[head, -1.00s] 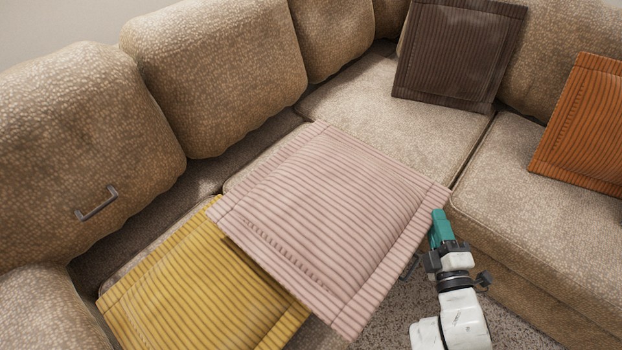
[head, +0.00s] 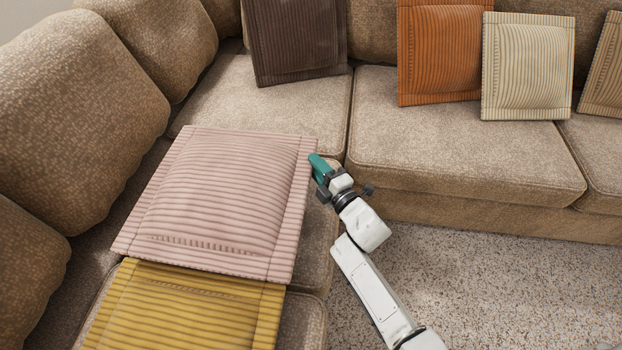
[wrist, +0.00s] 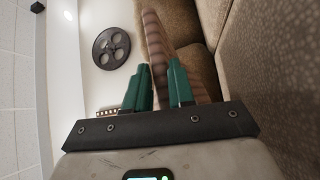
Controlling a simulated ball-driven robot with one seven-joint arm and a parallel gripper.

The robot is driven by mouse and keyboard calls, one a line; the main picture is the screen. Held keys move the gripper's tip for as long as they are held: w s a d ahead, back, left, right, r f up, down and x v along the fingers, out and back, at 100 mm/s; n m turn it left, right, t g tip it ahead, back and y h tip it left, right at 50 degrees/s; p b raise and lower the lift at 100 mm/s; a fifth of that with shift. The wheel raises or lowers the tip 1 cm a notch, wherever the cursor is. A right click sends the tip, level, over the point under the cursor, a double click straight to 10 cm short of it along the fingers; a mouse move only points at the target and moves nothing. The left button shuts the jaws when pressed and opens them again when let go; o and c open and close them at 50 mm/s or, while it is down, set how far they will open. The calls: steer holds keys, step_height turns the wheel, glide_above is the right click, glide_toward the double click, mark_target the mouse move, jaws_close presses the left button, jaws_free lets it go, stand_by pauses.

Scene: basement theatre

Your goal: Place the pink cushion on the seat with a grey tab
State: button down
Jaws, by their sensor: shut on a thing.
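The pink ribbed cushion (head: 220,195) is in my gripper (head: 316,165), held by its right edge near the far right corner. It hangs over the left arm of the corner sofa and overlaps the far end of the yellow cushion (head: 185,310). In the wrist view the teal fingers (wrist: 162,88) are shut around the cushion's edge, and the pink cushion (wrist: 155,40) runs away between them. Whether its underside touches the seat is hidden. No grey tab shows in the current views.
A dark brown cushion (head: 297,40), an orange cushion (head: 438,55) and a cream cushion (head: 527,68) lean on the far sofa backs. The seat (head: 455,140) before the orange and cream cushions is mostly bare. Speckled carpet (head: 480,285) is open at the lower right.

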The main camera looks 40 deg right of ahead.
steer(key=w+f, duration=0.1)
steer(key=w+d+f+b, duration=0.1)
steer(key=f, duration=0.1)
steer(key=w+f+b, duration=0.1)
steer(key=shift+d+f, duration=0.15)
steer(key=shift+d, duration=0.15)
steer(key=f, duration=0.1)
steer(key=f+b, duration=0.2)
steer(key=f, duration=0.1)
steer(key=shift+w+d, duration=0.15)
steer(key=shift+w, duration=0.15)
steer(key=c, duration=1)
jaws_free()
steer(key=shift+o, duration=0.2)
steer(key=shift+s, duration=0.15)
